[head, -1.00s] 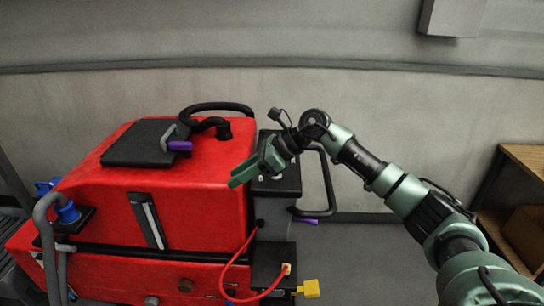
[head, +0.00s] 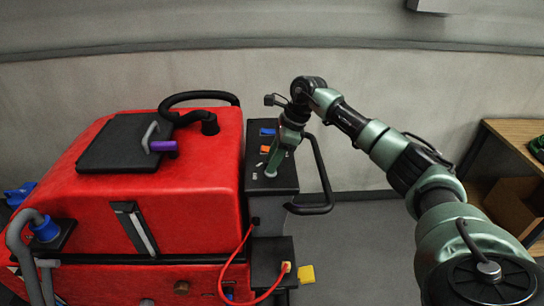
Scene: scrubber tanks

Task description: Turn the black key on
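My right gripper (head: 274,168) points down over the black control panel (head: 284,184) on the right side of the red scrubber machine. Its green fingers are seen nearly edge-on, so I cannot tell whether they are apart or shut, or whether they touch the panel. The panel carries a blue switch (head: 267,132), an orange switch (head: 265,149) and small pale marks beside the fingers. I cannot make out the black key; it may be hidden behind the gripper or too dark against the panel. My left gripper is not in view.
The red scrubber machine (head: 190,200) fills the left, with a black lid (head: 118,148) and purple-tipped lever (head: 163,147) on top. A black handle (head: 323,180) stands right of the panel. A wooden shelf (head: 515,130) stands right.

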